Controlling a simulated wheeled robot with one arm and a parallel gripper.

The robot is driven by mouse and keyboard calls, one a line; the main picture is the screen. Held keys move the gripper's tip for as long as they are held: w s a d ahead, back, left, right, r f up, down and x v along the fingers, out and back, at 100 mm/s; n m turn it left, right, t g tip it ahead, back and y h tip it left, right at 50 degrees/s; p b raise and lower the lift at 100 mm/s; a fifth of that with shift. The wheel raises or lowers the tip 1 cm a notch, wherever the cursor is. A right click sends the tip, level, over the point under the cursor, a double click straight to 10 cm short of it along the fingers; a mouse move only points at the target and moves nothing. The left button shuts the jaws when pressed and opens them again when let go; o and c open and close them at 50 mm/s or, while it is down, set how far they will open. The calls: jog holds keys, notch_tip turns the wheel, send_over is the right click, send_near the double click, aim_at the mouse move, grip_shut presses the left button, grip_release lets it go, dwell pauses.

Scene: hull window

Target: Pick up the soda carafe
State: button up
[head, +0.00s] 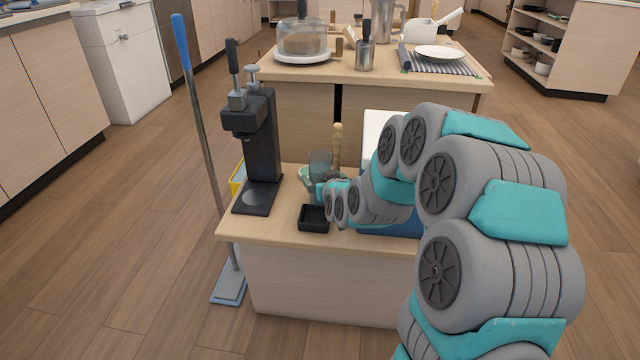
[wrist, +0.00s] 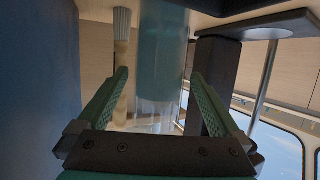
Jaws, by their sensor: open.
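The soda carafe, a cylinder with a teal band and a clear glass end, stands on the low wooden counter; its glass top shows in the head view (head: 320,160), while my gripper partly hides its lower part. In the wrist view, which appears upside down, the carafe (wrist: 163,55) lies ahead, between the lines of my two green-padded fingers. My gripper (wrist: 160,78) is open, with one finger on each side of the picture and nothing clamped. I cannot tell whether a finger touches the carafe. In the head view my gripper (head: 330,188) is low over the counter, beside the carafe.
A black lever machine (head: 262,145) stands left of the carafe, with a small black tray (head: 313,219) in front. A blue-sided box (head: 390,224) is on the right. A mop (head: 203,130) stands left.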

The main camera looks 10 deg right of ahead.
jog(key=shift+x, duration=2.8)
grip_shut()
